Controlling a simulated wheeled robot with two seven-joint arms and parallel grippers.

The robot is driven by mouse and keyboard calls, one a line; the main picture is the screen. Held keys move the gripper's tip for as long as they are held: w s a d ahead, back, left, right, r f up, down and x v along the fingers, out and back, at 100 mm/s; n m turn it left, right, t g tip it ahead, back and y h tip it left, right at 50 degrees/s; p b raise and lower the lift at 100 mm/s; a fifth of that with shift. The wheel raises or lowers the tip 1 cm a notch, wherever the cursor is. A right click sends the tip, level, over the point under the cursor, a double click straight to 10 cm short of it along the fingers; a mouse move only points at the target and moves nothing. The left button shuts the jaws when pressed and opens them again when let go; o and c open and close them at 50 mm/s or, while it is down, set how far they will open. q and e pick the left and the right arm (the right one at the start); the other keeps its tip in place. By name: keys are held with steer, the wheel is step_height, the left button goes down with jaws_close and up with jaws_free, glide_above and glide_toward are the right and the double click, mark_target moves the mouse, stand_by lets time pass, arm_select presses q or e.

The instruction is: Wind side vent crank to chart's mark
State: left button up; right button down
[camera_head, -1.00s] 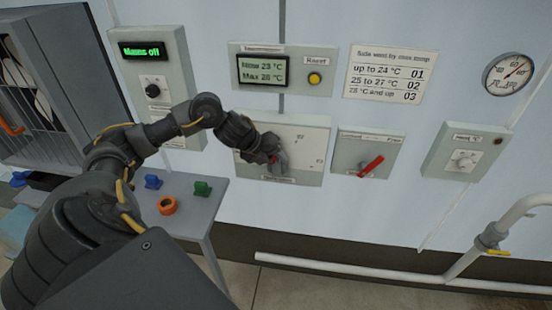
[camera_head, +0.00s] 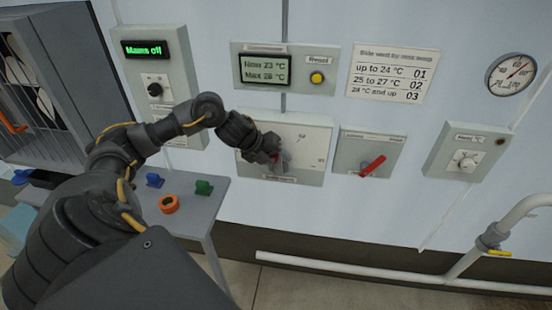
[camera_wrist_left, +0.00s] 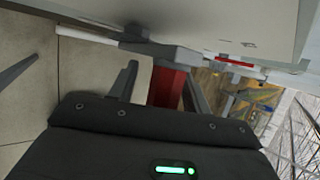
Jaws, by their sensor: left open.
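The side vent crank panel (camera_head: 305,170) is a pale wall plate with small marks; 02 is at its upper middle and 03 at its right. My left gripper (camera_head: 279,158) is at the left part of this plate and hides most of the crank. In the left wrist view, a red grip (camera_wrist_left: 167,87) sits between the open fingers of my left gripper (camera_wrist_left: 160,90). I cannot tell whether they touch it. The chart (camera_head: 390,73) pairs up to 24 °C with 01, 25 to 27 with 02, and the top range with 03. My right gripper is not in view.
A display (camera_head: 264,69) seems to read now 23 °C, max 28 °C, beside a yellow button (camera_head: 317,78). A red lever (camera_head: 373,165) is right of the crank plate. A side table (camera_head: 200,222) holds coloured parts. White pipes (camera_head: 360,269) run low along the wall.

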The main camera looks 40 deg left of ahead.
arm_select(q)
steer(key=b+v, duration=0.2)
steer(key=v, duration=0.9)
steer(key=shift+b, duration=0.4)
